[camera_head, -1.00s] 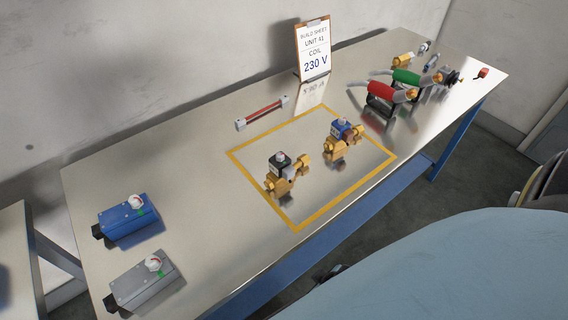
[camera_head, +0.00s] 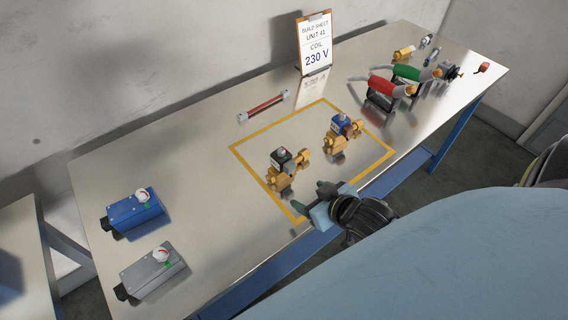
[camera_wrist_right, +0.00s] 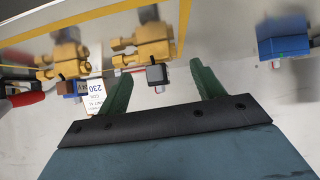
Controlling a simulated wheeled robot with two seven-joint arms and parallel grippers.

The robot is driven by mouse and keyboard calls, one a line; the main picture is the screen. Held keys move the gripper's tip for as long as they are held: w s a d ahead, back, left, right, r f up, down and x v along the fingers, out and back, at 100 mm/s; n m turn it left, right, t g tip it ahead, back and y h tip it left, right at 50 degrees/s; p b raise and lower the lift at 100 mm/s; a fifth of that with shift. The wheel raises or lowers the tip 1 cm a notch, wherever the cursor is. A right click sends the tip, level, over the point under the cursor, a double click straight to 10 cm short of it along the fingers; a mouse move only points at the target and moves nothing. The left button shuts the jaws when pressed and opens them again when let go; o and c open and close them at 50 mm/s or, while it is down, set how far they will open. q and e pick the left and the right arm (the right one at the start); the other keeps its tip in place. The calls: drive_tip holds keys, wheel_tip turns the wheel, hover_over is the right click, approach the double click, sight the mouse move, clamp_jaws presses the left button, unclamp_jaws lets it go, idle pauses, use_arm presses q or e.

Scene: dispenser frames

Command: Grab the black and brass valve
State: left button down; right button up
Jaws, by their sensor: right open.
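The black and brass valve (camera_head: 281,181) stands inside the yellow outline on the bench, its black coil on top. In the right wrist view the same valve (camera_wrist_right: 152,45) shows upside down, its black coil in line with the gap between my fingers. My right gripper (camera_head: 309,203) is open and empty at the outline's front edge, apart from the valve. Its two dark green fingers also show in the right wrist view (camera_wrist_right: 162,82). My left gripper is in neither view.
A blue and brass valve (camera_head: 338,141) stands to the right in the same yellow outline (camera_head: 262,136). A build sheet (camera_head: 314,45) reading 230 V stands behind. Blue (camera_head: 135,215) and grey (camera_head: 152,273) boxes are at left; red and green handled tools (camera_head: 382,87) at right.

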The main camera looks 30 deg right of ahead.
sight(291, 168)
drive_tip(key=w+t, duration=0.1)
drive_tip(key=w, duration=0.5)
drive_tip(key=w+d+f+t+y, duration=0.1)
drive_tip(key=w, duration=0.3)
drive_tip(key=shift+t, duration=0.3)
drive_tip(key=shift+d+b+x, duration=0.15)
drive_tip(key=shift+b+x, duration=0.05)
drive_tip(key=shift+x, duration=1.15)
drive_tip(key=shift+d+b+x, duration=0.15)
drive_tip(key=shift+x, duration=1.15)
drive_tip(key=shift+w+r, duration=0.1)
drive_tip(key=shift+r, duration=0.05)
drive_tip(key=shift+c, duration=0.2)
drive_tip(key=shift+r, duration=0.1)
drive_tip(key=c, duration=1.4)
